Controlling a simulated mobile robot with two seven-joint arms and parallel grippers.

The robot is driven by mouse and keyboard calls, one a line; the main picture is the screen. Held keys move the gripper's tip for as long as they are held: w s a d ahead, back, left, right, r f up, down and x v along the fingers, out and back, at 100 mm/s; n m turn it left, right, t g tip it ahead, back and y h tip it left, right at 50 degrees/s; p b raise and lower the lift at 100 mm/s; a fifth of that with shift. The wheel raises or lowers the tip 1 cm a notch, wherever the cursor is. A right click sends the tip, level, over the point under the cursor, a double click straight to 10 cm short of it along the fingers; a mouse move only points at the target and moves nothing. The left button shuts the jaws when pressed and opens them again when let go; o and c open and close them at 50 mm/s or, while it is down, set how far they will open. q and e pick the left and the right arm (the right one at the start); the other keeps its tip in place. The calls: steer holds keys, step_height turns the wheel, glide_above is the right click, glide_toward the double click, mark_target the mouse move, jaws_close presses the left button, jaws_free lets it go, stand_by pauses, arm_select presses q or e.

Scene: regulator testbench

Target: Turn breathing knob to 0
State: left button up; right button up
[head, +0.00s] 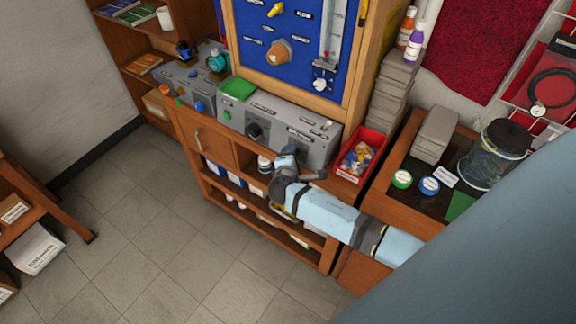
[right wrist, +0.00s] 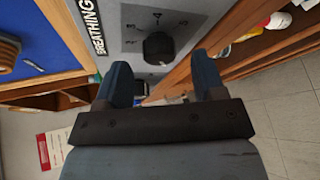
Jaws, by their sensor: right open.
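The breathing knob (right wrist: 158,48) is a round black knob on a grey panel, beside a black label reading BREATHING (right wrist: 86,27) in the right wrist view. A black knob (head: 254,131) shows left of the gripper. My left gripper is not in view.
A red bin (head: 345,180) of small parts stands right of the box. A blue board (head: 290,45) with a brass knob (head: 280,52) rises behind. A green block (head: 238,89) lies on the box's left end. Shelves lie below; the floor (head: 130,230) is clear.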

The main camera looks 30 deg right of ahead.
steer(key=b+v, duration=0.1)
steer(key=v, duration=1.1)
steer(key=shift+b, duration=0.4)
